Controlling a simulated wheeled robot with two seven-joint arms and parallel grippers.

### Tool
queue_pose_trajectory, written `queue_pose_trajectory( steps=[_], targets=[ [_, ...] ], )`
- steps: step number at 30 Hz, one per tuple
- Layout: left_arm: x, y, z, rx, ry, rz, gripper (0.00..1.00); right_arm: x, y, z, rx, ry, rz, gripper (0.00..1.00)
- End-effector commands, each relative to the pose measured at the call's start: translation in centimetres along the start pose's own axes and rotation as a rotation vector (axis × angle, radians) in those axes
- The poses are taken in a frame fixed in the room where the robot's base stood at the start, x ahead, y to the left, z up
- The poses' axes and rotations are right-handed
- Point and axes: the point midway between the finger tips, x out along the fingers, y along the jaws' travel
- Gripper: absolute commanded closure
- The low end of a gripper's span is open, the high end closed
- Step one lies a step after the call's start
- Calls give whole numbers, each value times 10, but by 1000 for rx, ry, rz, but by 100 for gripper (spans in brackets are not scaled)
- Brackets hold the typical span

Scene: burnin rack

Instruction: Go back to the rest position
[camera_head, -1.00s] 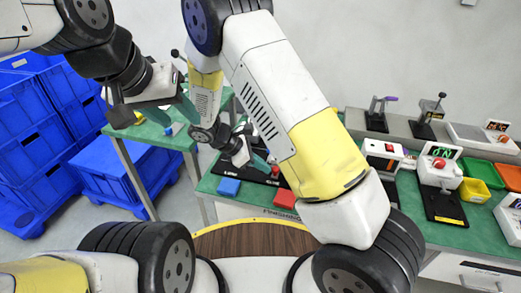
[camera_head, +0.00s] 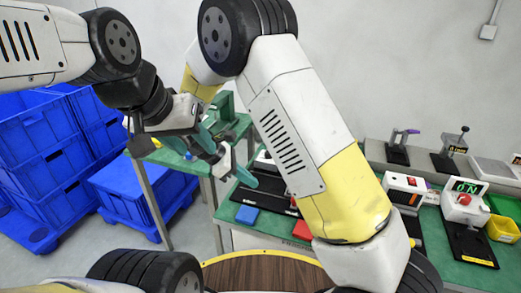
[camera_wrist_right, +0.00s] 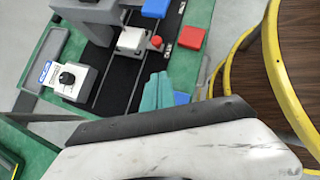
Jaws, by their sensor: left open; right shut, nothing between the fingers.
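My left gripper (camera_head: 190,143) hangs from the arm at upper left in the head view. Its teal fingers are apart with nothing between them. My right gripper (camera_head: 250,182) is just to its right, partly behind my right arm, above the left part of the green bench (camera_head: 233,208). In the right wrist view its teal fingers (camera_wrist_right: 158,92) are together and empty, over the black fixture strip with a red-topped white part (camera_wrist_right: 135,40). Neither gripper is seen holding anything.
A blue block (camera_head: 246,215) lies on the bench; a red block (camera_wrist_right: 191,40) shows in the wrist view. Blue crates (camera_head: 50,150) stand at left. A round wooden top (camera_head: 262,274) is in front.

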Motion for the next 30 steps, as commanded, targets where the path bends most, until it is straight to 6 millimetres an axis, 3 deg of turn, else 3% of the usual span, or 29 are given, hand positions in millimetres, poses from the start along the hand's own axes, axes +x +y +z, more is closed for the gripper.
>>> queue_pose_trajectory(
  steps=[5, 11, 21, 30],
  targets=[
    [0, 0, 0, 0, 0, 0, 53, -5, -2, 18, 62, 50, -18, 100],
    [0, 0, 0, 0, 0, 0, 53, -17, -19, 82, 326, 249, -92, 100],
    [0, 0, 0, 0, 0, 0, 53, -36, -76, 186, 876, 612, -212, 100],
    [0, 0, 0, 0, 0, 0, 53, -49, -139, 247, 1364, 899, -270, 100]
  ],
)
